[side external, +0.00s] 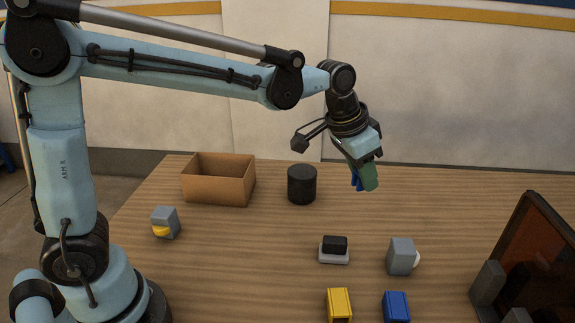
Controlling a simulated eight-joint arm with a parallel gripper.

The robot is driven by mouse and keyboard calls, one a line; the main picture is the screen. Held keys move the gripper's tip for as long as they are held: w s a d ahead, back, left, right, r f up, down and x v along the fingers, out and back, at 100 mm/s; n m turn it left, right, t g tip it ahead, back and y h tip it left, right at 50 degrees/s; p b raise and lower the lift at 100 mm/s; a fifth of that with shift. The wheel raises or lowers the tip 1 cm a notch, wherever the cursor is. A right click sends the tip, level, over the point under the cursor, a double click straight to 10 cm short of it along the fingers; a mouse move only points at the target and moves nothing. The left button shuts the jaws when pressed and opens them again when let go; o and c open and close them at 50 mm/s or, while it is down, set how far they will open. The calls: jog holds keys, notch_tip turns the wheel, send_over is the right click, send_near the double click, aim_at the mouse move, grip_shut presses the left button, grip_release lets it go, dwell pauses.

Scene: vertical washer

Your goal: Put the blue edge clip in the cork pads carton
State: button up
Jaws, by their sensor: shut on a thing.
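My gripper (367,178) is raised over the far middle-right of the table, pointing down and tilted, with a green finger nearest the camera. It is shut on a small blue piece, which I take to be the blue edge clip (355,181); only its left part shows, and the finger hides the rest. An open brown cardboard carton (218,190) stands at the far left of the table, well left of my gripper. No label shows on it, and its floor is hidden.
A black cylinder (301,184) stands between carton and gripper. Nearer are a grey block with a yellow part (165,222), a black-and-white piece (334,249), a grey-and-white block (401,256), a yellow block (339,304) and a blue block (396,306). A dark framed panel (535,262) stands right.

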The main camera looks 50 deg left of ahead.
jog(key=a+n+y, duration=0.2)
jog(key=a+n, duration=0.2)
jog(key=a, duration=0.8)
jog(key=n+g+y, duration=0.1)
jog(key=n+y, duration=0.2)
jog(key=n, duration=0.6)
send_over(220, 180)
jog(key=w+a, duration=0.3)
jog(key=a, duration=0.3)
jog(key=shift+s+f, duration=0.15)
jog(key=shift+f, duration=7.5)
jog(key=o, duration=1)
jog(key=shift+f, duration=0.15)
